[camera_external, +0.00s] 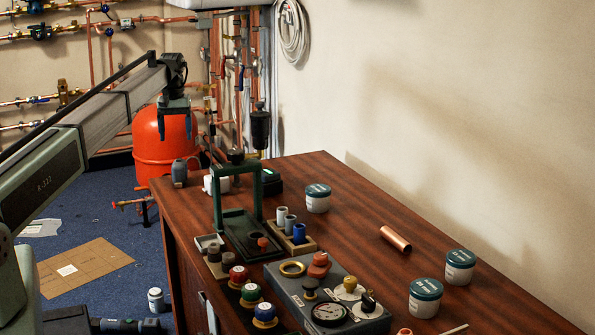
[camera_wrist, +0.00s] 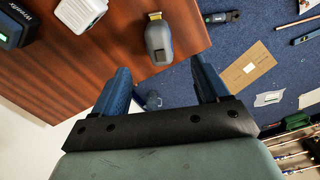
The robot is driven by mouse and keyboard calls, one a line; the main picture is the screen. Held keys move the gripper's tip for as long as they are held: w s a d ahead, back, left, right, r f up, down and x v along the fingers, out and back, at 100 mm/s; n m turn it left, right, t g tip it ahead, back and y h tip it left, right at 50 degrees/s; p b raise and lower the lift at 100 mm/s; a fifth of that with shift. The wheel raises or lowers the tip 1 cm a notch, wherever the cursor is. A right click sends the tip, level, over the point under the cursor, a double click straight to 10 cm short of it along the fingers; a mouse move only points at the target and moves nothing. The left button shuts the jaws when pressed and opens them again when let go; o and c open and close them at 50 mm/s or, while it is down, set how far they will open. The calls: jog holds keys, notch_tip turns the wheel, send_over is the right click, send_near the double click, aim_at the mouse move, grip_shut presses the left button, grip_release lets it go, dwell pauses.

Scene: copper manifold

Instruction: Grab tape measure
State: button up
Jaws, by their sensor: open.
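The tape measure (camera_wrist: 158,42), a rounded grey and dark body with a yellow tip, lies near the table edge in the wrist view. In the external view, the tape measure (camera_external: 180,172) is at the far left corner of the wooden table. My gripper (camera_external: 175,130) is open and empty, pointing down above and near that corner. In the wrist view my gripper (camera_wrist: 160,78) has its two blue fingers spread apart. The tape measure shows just beyond the fingertips, between their lines, and is apart from them.
A white block (camera_wrist: 80,12) and a black-and-green device (camera_wrist: 15,30) stand near the tape measure on the table (camera_external: 360,205). A green press frame (camera_external: 240,205) stands closer to the camera. A red tank (camera_external: 165,145) is behind, on the floor side. Blue carpet lies below the edge.

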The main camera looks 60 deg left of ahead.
aim_at(179, 161)
notch_tip(179, 161, down, 6)
jog(key=shift+r, duration=0.15)
jog(key=shift+w+a+f, duration=0.1)
jog(key=shift+a+f, duration=0.05)
jog(key=shift+f, duration=1.15)
jog(key=shift+w+a+f, duration=0.1)
jog(key=shift+f, duration=1.2)
jog(key=c, duration=1.2)
jog(key=shift+r, duration=0.1)
jog(key=shift+c, duration=0.2)
